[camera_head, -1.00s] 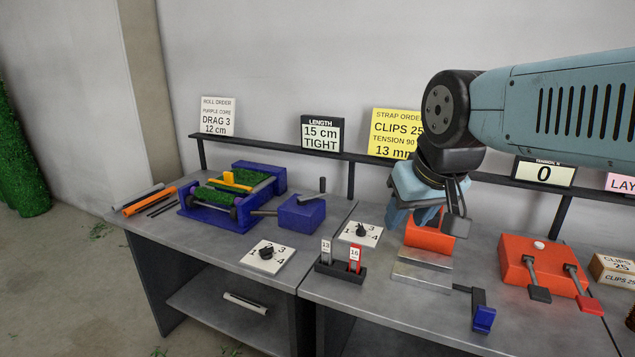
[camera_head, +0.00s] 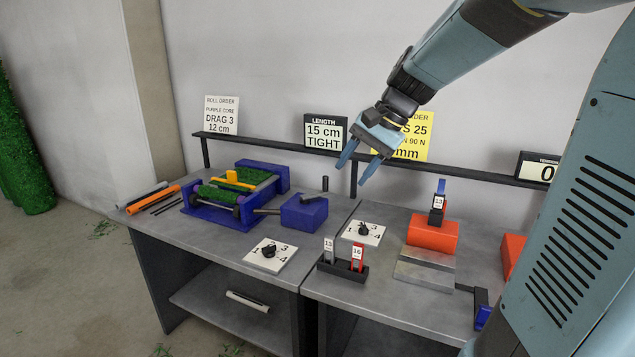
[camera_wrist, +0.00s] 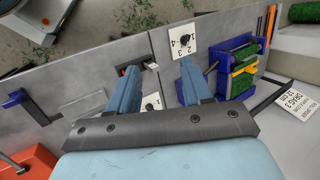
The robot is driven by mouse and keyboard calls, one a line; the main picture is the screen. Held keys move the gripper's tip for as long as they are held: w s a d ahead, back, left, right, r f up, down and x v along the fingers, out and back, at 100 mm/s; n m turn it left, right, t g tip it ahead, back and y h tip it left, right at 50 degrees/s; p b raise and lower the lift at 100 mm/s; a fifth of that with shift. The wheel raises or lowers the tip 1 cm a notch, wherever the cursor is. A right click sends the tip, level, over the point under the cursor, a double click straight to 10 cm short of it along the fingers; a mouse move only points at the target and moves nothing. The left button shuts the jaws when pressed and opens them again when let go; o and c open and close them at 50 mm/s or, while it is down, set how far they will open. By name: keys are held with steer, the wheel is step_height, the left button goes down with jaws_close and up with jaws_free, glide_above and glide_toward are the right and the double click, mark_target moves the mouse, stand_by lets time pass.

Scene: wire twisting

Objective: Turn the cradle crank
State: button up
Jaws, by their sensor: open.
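The blue cradle (camera_head: 208,215) holds green turf on the left table. A dark rod leads from its right side to the blue crank block (camera_head: 303,213), which has a dark upright handle (camera_head: 325,184). The cradle also shows at the right in the wrist view (camera_wrist: 218,86); there my right finger partly hides the crank area. My gripper (camera_head: 351,174) is open and empty, fingers pointing down and left. In the head view it appears to the right of and above the crank handle, apart from it. Its spread fingers also show in the wrist view (camera_wrist: 158,66).
An orange block (camera_head: 432,236) carries a dark blue piece marked 13 (camera_head: 438,202). A black rack (camera_head: 342,269) and dial plates (camera_head: 268,256) stand near the tables' seam. A dark rail (camera_head: 290,153) with signs runs behind. Loose rods (camera_head: 153,198) lie at left.

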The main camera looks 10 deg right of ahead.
mark_target(325, 191)
steer(key=w+d+f+m+y, duration=0.2)
steer(key=w+f+m, duration=0.1)
steer(key=w, duration=0.5)
steer(key=w+d+f+m+y, duration=0.1)
steer(key=w+f+m+y, duration=0.15)
steer(key=w, duration=0.65)
steer(key=w+d+f+m+y, duration=0.2)
steer(key=w+f+m, duration=0.1)
steer(key=w, duration=0.5)
steer(key=w+d+f+m+t+y, duration=0.2)
steer(key=w+d+f+m+t, duration=0.15)
steer(key=w+d+f, duration=0.35)
steer(key=w+d+f+m+t+y, duration=0.2)
steer(key=w+d+f+m+t, duration=0.15)
steer(key=w+f, duration=0.45)
steer(key=shift+m+g, duration=0.45)
steer(key=shift+g, duration=0.05)
steer(key=x, duration=1.3)
jaws_close()
